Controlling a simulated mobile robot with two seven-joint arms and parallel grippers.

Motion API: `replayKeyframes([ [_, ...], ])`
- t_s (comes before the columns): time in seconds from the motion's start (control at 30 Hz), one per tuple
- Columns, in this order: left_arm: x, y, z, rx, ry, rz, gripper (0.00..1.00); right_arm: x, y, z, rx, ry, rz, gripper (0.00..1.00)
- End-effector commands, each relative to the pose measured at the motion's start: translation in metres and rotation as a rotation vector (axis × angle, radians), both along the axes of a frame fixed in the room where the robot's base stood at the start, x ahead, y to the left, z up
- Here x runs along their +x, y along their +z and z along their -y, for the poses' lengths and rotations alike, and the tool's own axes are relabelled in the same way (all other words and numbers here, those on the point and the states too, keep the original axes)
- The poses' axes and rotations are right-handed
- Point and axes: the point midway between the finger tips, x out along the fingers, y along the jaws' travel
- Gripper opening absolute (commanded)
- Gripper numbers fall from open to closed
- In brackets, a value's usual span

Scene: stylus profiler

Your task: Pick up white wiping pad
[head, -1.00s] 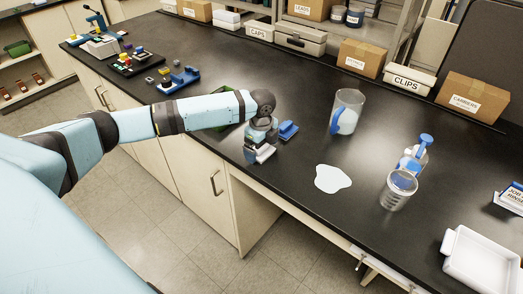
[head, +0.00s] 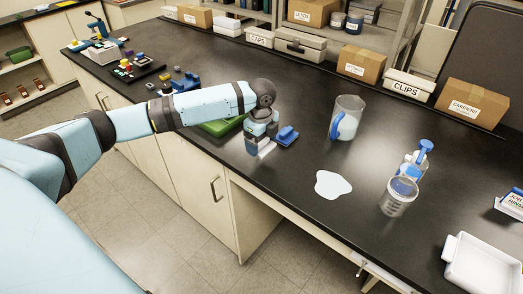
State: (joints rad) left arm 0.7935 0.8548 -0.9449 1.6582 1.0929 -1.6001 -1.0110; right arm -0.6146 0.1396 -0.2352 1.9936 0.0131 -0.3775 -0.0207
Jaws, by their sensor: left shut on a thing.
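The white wiping pad (head: 266,149) shows as a small pale piece at the tip of my left gripper (head: 260,143), over the black bench near its front edge. The gripper points down and is shut on the pad, hiding much of it. I cannot tell how far the pad is from the bench top. A white puddle (head: 332,184) lies on the bench to the right of the gripper. My right gripper is not in view.
A blue block (head: 288,135) sits close right of the gripper, and a green tray (head: 218,128) lies behind my forearm. A clear jug (head: 348,118), a clear beaker (head: 398,197), a blue-topped bottle (head: 421,156) and a white tray (head: 482,264) stand to the right.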

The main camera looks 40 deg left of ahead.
Motion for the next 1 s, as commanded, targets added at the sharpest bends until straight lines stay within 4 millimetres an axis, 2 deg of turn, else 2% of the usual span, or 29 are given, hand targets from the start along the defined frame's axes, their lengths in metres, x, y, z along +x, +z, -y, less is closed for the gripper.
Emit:
replayKeyframes([
  [0.1, 0.001, 0.037, 0.000, -0.001, -0.001, 0.006, 0.56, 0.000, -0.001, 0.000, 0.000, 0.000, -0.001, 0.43],
  [0.3, 0.001, 0.095, 0.000, 0.000, 0.000, 0.005, 0.56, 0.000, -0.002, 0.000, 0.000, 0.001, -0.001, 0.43],
  [0.5, 0.001, 0.134, 0.001, -0.001, 0.000, 0.003, 0.56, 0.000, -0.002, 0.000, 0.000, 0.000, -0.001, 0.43],
  [0.7, 0.001, 0.152, 0.000, 0.000, 0.000, 0.002, 0.56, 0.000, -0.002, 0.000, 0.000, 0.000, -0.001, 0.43],
  [1.0, 0.000, 0.154, 0.000, 0.000, 0.000, 0.000, 0.56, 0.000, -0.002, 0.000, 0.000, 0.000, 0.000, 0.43],
])
